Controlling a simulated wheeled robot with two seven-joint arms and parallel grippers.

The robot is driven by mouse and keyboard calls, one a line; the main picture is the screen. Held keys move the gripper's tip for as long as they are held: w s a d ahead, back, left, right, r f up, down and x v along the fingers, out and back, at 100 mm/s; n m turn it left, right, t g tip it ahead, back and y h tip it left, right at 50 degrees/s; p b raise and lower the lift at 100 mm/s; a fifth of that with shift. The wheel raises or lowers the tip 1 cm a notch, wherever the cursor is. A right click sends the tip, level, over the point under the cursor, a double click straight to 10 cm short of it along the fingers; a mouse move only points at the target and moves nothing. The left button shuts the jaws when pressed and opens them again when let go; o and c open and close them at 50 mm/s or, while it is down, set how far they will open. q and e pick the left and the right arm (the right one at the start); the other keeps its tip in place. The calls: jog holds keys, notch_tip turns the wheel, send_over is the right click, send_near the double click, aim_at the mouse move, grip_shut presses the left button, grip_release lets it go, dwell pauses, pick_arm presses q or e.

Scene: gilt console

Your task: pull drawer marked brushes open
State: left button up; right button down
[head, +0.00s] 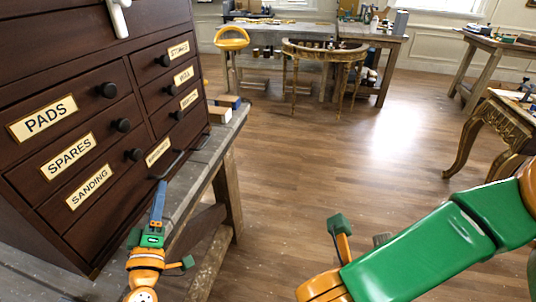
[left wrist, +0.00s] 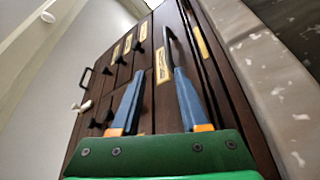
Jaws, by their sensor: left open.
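The dark wooden drawer cabinet (head: 100,75) stands at the left in the head view. Its low drawer has a cream label (head: 158,152), too small and slanted to read surely, and a dark bar handle (head: 174,163). The label (left wrist: 163,62) and bar handle (left wrist: 171,42) also show in the left wrist view. My left gripper (head: 161,184) has its blue fingers pointing at this drawer front, close to the handle's near end. In the left wrist view its fingers (left wrist: 159,74) are apart with nothing clearly between them. Contact with the handle cannot be told. The drawers look closed.
Other drawers bear labels such as PADS (head: 43,117), SPARES (head: 68,156) and SANDING (head: 89,187), with round black knobs. The cabinet stands on a grey worn bench (head: 216,143). A gilt table (head: 490,122) stands at the right. The wooden floor between is clear.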

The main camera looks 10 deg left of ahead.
aim_at(167, 169)
pick_arm(q)
jog(key=x, duration=0.2)
jog(key=f+x, duration=0.1)
jog(key=x, duration=0.4)
jog(key=shift+w+f+b, duration=0.3)
jog(key=shift+w+b, duration=0.05)
jog(key=shift+w, duration=0.05)
jog(key=shift+w+a+r, duration=0.15)
jog(key=shift+w+a, duration=0.1)
jog(key=shift+w, duration=0.4)
grip_shut()
dwell(0.4)
